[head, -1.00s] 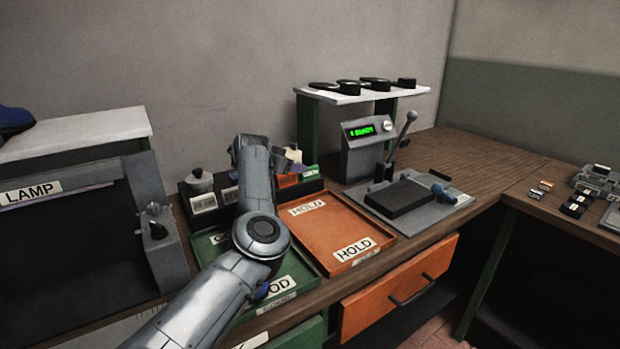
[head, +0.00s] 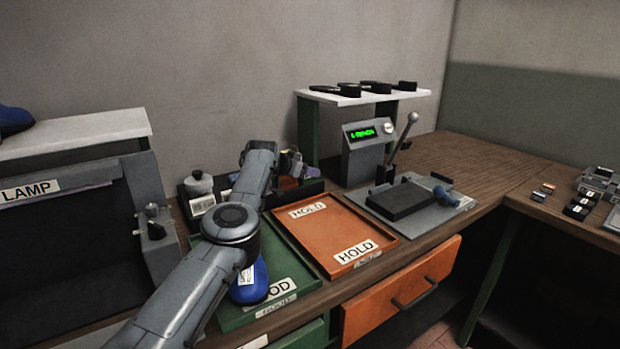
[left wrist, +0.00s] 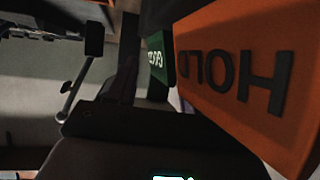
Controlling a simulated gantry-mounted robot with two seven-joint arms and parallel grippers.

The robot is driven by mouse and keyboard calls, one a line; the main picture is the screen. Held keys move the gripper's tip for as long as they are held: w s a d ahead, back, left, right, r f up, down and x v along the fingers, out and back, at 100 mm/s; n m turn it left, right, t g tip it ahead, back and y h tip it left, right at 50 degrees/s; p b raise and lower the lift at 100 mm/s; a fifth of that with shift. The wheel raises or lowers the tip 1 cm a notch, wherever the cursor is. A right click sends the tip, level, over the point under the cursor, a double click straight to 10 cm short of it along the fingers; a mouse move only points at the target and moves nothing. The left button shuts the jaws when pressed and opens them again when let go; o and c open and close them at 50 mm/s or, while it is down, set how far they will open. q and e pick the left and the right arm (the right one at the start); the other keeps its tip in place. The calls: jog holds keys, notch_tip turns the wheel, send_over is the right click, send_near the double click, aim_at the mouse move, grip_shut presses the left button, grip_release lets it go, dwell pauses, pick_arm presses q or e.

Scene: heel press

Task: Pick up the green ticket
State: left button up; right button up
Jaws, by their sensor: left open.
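The green ticket (left wrist: 157,60), marked GOOD, stands upright in the left wrist view, left of a larger orange HOLD ticket (left wrist: 240,75). In the head view I cannot make out the green ticket; my left gripper (head: 291,162) covers that part of the dark ticket rack (head: 312,188). My left gripper is open and close above the rack, near the tickets. Dark parts beside the green ticket hide some of it, and I cannot tell whether it lies between the fingers. My right gripper is not in view.
A green GOOD tray (head: 236,321) holds a blue shoe (head: 250,281). An orange HOLD tray (head: 325,237) lies beside it, empty. A lidded pot (head: 199,184) stands left of the gripper, and a press with a lever (head: 402,140) stands to the right.

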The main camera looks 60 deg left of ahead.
pick_arm(q)
jog(key=shift+c, duration=0.3)
grip_shut()
dwell(0.3)
